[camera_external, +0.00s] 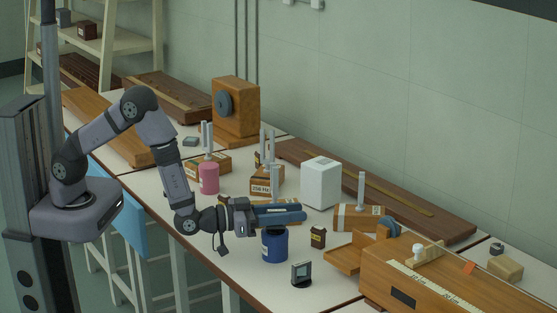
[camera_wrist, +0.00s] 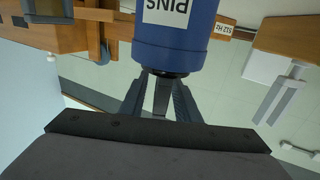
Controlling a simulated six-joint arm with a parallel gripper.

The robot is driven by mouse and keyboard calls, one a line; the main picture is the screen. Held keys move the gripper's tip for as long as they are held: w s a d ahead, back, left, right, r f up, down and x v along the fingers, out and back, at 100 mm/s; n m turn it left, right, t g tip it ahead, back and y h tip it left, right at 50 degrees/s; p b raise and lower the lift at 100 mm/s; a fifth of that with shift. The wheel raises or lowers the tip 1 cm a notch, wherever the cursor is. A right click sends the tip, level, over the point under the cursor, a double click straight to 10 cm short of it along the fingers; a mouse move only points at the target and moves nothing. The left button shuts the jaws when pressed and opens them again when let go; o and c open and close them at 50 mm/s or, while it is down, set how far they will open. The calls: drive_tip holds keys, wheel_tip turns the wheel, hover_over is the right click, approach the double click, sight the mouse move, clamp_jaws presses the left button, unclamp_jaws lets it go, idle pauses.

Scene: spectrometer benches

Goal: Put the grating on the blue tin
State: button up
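The grating (camera_external: 301,273) is a small grey pane in a dark frame on a dark foot. It stands upright on the bench at the front. A dark-framed grey pane at the top left of the wrist view (camera_wrist: 48,10) looks like it. The blue tin (camera_external: 275,247) stands upright behind and left of the grating, with a dark top. It shows upside down in the wrist view (camera_wrist: 175,40), with a PINS label. My gripper (camera_external: 300,213) lies level, above the tin in the external view. Its fingers (camera_wrist: 162,82) look apart, with no grating between them.
A pink tin (camera_external: 208,178), boxes with upright prongs (camera_external: 267,182) and a white block (camera_external: 320,182) stand behind. A wooden instrument (camera_external: 420,275) fills the right front. The bench's front edge is close to the tin.

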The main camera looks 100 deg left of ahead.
drive_tip(key=b+v, duration=0.1)
drive_tip(key=v, duration=1.1)
drive_tip(key=shift+w+r, duration=0.1)
drive_tip(key=shift+r, duration=0.05)
drive_tip(key=s+d+r+m+g+h+p, duration=0.25)
drive_tip(key=s+d+g+h+p, duration=0.25)
drive_tip(key=s+g+h+p, duration=0.4)
drive_tip(key=s+a+r+m+g+y+p, duration=0.1)
drive_tip(key=s+a+r+g+p, duration=0.1)
drive_tip(key=s, duration=0.6)
drive_tip(key=s+a+r+m+g+y+p, duration=0.1)
drive_tip(key=s+r+g+p, duration=0.3)
drive_tip(key=s, duration=0.4)
drive_tip(key=shift+a+r+g+p, duration=0.2)
drive_tip(key=shift+a+g+p, duration=0.25)
drive_tip(key=shift+a+g, duration=0.4)
